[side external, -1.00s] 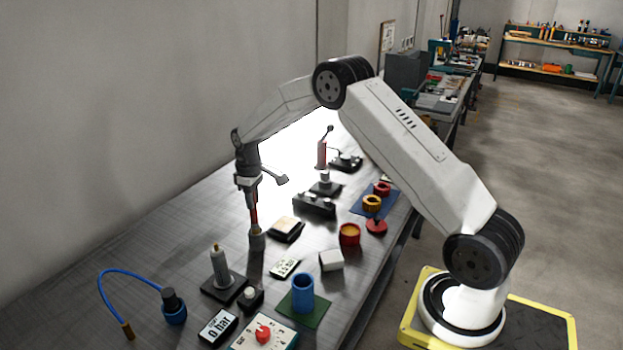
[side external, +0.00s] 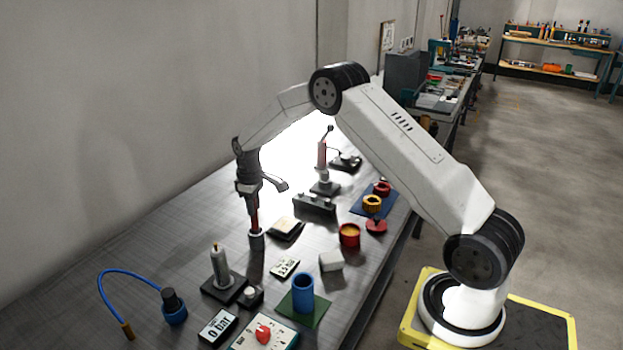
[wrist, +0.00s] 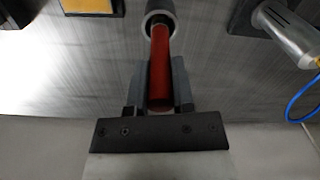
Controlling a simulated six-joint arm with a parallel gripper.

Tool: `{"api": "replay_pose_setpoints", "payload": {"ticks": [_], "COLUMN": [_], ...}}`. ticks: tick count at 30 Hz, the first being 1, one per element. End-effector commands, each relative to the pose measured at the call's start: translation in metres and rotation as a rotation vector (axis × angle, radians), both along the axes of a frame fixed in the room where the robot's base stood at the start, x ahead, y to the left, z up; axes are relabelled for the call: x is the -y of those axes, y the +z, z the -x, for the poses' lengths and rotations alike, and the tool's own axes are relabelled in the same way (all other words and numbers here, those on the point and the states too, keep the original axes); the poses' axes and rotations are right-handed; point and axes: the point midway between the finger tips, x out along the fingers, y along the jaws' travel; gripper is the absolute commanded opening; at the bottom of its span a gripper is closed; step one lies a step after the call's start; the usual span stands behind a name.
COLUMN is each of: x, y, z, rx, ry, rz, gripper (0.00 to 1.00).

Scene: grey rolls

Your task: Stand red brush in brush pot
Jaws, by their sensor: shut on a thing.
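The red brush (wrist: 160,70) is a red rod between the two fingers of my gripper (wrist: 159,82) in the wrist view. My gripper is shut on it. In the side external view, the brush (side external: 255,218) is close to upright below the gripper (side external: 254,208). Its lower end meets a small grey cylinder (side external: 257,242) standing on the bench and appears to go into its mouth; how deep is hidden. The grey cylinder also shows in the wrist view (wrist: 160,7). A blue open cup (side external: 302,293), which may be the brush pot, stands on a green mat (side external: 323,306).
A grey post on a dark base (side external: 221,268) stands in front of the gripper. A dark block with a tan top (side external: 286,229) is close on the right. A red pot (side external: 349,235), a white block (side external: 331,261) and a blue hose (side external: 130,272) are on the bench. The wall runs behind.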

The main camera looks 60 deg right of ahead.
Motion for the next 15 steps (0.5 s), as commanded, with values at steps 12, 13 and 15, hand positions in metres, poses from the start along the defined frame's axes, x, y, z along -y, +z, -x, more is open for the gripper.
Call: {"api": "replay_pose_setpoints", "payload": {"ticks": [12,13,15], "x": [0.0001,0.0001,0.0001], "y": [-0.0087,-0.0093,-0.0109], "z": [-0.0002,-0.0002,-0.0001], "rx": [0.001,0.000,0.000], "ry": [0.000,0.000,0.000], "rz": [0.000,0.000,0.000], "gripper": [0.00,0.00,0.00]}}
